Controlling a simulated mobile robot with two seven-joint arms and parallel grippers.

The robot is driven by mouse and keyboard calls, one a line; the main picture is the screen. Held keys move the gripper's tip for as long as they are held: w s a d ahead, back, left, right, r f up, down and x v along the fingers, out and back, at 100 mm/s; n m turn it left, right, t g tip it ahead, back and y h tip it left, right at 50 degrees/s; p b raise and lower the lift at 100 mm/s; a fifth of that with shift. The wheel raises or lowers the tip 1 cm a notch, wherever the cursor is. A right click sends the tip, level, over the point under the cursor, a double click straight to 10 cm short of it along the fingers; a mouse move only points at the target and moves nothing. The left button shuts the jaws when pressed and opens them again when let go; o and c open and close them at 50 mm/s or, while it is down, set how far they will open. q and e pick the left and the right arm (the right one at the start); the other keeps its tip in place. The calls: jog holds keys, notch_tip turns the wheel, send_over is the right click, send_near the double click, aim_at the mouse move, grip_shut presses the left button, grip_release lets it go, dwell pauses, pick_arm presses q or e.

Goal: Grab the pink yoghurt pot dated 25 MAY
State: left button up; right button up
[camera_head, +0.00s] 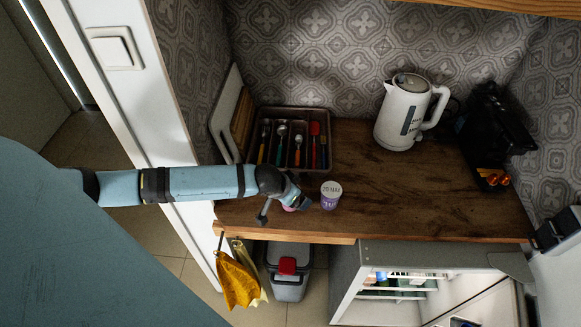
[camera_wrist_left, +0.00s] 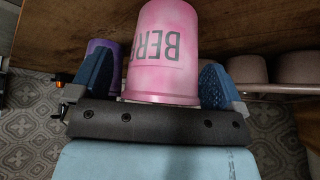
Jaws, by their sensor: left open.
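The pink yoghurt pot (camera_wrist_left: 167,45) stands between the two blue fingers of my left gripper (camera_wrist_left: 155,80) in the left wrist view, lettering "BER" upside down on its side. The gripper is open, with a finger on each side of the pot. In the head view my left gripper (camera_head: 285,207) covers most of the pink pot (camera_head: 289,208), and its lid date cannot be read. A purple pot (camera_head: 331,203) with "20 MAY" on its lid stands just right of the gripper. It also shows behind the left finger in the wrist view (camera_wrist_left: 103,46). My right gripper is out of view.
The wooden counter (camera_head: 400,205) is clear right of the purple pot. A cutlery tray (camera_head: 327,153) with several utensils lies behind the gripper. A white kettle (camera_head: 400,115) and a black coffee machine (camera_head: 495,125) stand at the back right. Yellow cloths (camera_head: 238,280) hang below the front edge.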

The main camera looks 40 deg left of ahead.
pick_arm(q)
jog(key=c, duration=1.1)
jog(key=shift+o, duration=0.2)
